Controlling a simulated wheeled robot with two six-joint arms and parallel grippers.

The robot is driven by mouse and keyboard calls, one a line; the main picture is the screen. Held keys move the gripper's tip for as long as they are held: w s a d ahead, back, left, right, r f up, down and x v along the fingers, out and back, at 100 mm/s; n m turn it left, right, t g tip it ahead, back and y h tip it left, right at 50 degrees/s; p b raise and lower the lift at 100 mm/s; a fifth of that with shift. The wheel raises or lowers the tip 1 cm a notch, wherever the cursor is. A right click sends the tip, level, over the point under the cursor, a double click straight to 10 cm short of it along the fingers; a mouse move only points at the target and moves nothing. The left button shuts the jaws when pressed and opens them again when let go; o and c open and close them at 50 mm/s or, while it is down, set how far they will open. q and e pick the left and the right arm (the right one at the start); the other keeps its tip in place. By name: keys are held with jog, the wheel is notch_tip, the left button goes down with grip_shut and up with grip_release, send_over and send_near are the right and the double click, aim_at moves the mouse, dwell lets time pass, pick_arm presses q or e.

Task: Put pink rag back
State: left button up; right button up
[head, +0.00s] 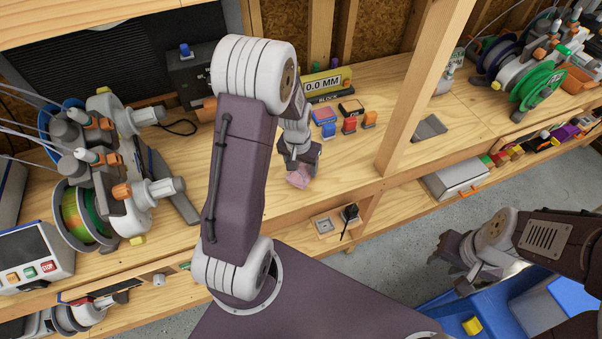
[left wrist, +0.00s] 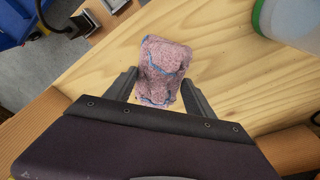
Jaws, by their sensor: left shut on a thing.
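The pink rag (head: 298,178) is a crumpled speckled bundle hanging below my left gripper (head: 300,164) at the middle of the wooden bench. In the left wrist view the rag (left wrist: 164,68) shows blue lines and sits between the two dark fingers of my left gripper (left wrist: 162,90), which is shut on it. Bare wood lies under the rag; I cannot tell whether it touches the wood. My right gripper (head: 449,256) is at the lower right, over the floor and away from the bench; its jaw opening is unclear.
Small coloured blocks, including a red one (head: 349,125), stand behind the rag near a yellow "0.0 MM" block (head: 322,83). A wooden post (head: 420,90) rises to the right. A spool machine (head: 110,170) stands left. A grey pad (head: 429,127) lies beyond the post. Blue bins (head: 500,310) sit lower right.

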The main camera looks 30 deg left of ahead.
pick_arm(q)
notch_tip(320, 180, down, 4)
jog(key=shift+s+r, duration=0.1)
jog(key=shift+r, duration=0.1)
jog(key=shift+f, duration=0.25)
jog(key=shift+f, duration=0.2)
jog(key=o, duration=1.4)
jog(key=shift+r, duration=0.1)
